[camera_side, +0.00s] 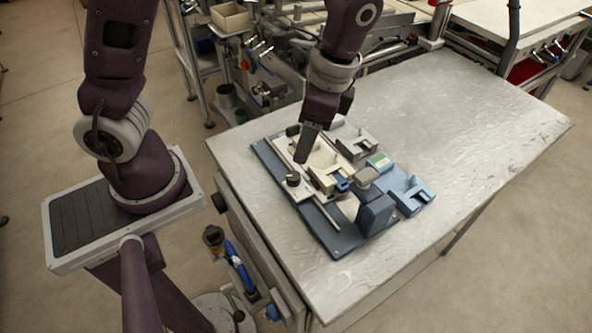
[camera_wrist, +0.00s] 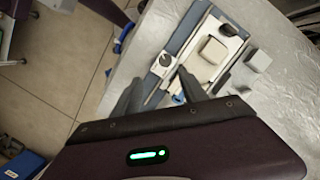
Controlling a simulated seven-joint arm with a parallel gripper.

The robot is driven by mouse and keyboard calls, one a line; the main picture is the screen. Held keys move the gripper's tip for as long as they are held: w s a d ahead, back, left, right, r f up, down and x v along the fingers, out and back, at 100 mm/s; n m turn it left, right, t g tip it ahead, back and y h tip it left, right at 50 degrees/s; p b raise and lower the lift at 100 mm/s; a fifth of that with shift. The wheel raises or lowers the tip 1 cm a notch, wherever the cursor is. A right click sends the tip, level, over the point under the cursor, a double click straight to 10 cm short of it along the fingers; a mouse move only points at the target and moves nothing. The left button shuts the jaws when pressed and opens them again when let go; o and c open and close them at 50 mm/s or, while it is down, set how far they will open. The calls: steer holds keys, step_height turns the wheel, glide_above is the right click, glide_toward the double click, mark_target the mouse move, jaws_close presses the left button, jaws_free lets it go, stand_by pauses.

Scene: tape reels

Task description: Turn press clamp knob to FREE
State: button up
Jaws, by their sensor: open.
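In the side view the knob (camera_side: 292,179) sits near the fixture's left edge. My gripper (camera_side: 302,160) points down above the fixture, close to the knob. In the wrist view my gripper (camera_wrist: 159,78) is open, with one dark finger on each side, and the knob shows just beyond the gap between the fingertips. I cannot tell if a finger touches the knob. Its lettering is too small to read.
The blue-grey fixture base (camera_side: 333,238) lies on a grey metal table (camera_side: 480,130). Beige, grey and blue blocks stand on it right of the knob, including a tall dark-blue block (camera_side: 375,214). The table's right side is clear.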

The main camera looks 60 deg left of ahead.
steer(key=m+y, duration=0.2)
glide_toward(294, 175)
steer(key=f, duration=0.1)
steer(key=shift+g, duration=0.4)
steer(key=x, duration=0.7)
steer(key=shift+a+f, duration=0.25)
steer(key=shift+f, duration=0.05)
steer(key=shift+w, duration=0.1)
steer(key=shift+c, duration=0.2)
jaws_close()
